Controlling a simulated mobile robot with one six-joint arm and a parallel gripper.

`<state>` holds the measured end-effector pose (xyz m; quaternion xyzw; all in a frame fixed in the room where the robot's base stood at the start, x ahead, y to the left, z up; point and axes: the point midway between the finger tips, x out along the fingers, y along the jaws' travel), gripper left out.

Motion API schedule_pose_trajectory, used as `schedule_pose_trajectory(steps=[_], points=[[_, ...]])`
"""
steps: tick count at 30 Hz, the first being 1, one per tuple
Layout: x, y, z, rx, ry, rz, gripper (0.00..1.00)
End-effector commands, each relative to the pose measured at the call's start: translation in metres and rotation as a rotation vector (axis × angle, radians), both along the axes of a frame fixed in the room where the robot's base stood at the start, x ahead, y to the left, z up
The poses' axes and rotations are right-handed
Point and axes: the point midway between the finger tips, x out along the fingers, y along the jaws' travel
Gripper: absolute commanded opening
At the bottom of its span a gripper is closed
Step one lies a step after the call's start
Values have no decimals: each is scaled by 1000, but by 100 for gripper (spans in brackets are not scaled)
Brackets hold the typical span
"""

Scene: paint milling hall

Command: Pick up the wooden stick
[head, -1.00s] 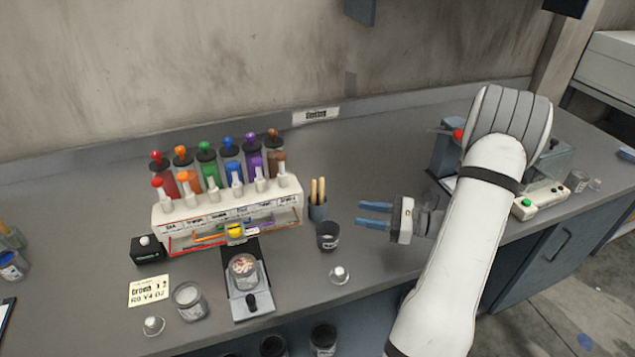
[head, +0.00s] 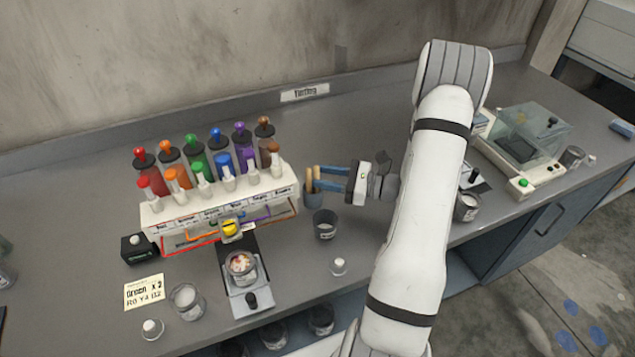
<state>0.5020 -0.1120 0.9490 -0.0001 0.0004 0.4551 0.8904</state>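Wooden sticks (head: 310,184) stand upright in a small dark cup (head: 312,199) at the right end of the pigment rack. My gripper (head: 316,178) reaches in from the right, with its blue fingers pointing left at the height of the sticks' upper parts. The fingers are apart, and their tips are at the sticks. At least one stick seems to lie between or just beyond the fingertips; I cannot tell whether the fingers touch it. The fingers partly cover the sticks.
The white rack (head: 222,205) with several coloured dispensers stands just left of the cup. A dark cup (head: 325,224) stands in front of the stick cup. A scale (head: 243,275) holds a jar. A clear-lidded machine (head: 520,135) stands at the right. The counter behind the gripper is clear.

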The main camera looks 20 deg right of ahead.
Motion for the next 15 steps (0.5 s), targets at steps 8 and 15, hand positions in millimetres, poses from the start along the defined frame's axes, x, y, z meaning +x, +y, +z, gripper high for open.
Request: schedule_pose_trajectory(steps=[8, 15], points=[[2, 2, -1, 0, 0, -2, 38], [1, 1, -1, 0, 0, -2, 19]])
